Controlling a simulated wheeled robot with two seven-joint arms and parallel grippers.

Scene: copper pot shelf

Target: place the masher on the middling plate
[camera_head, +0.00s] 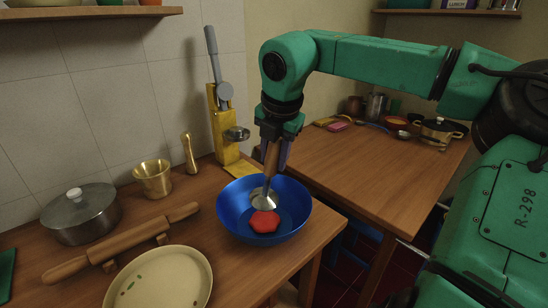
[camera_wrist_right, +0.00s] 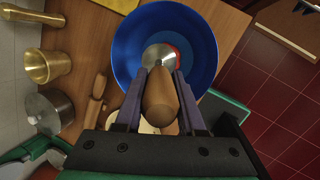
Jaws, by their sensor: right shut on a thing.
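My right gripper (camera_head: 274,148) is shut on the masher (camera_head: 270,171), which has a wooden handle and a round silver head. The masher hangs nearly upright, handle up, with its head inside or just over the blue bowl (camera_head: 230,222). A red piece (camera_head: 264,222) lies in the bowl by the head; I cannot tell whether they touch. In the right wrist view the handle (camera_wrist_right: 160,100) is between the fingers (camera_wrist_right: 160,84). A cream plate (camera_head: 165,284) with green marks lies at the front, left of the bowl. My left gripper is not in view.
A rolling pin (camera_head: 130,240) on a stand, a lidded pot (camera_head: 80,214), a brass mortar (camera_head: 153,178), a pestle (camera_head: 189,153) and a yellow press (camera_head: 224,125) stand left of the bowl. Another table (camera_head: 375,165) on the right has clear wood in front.

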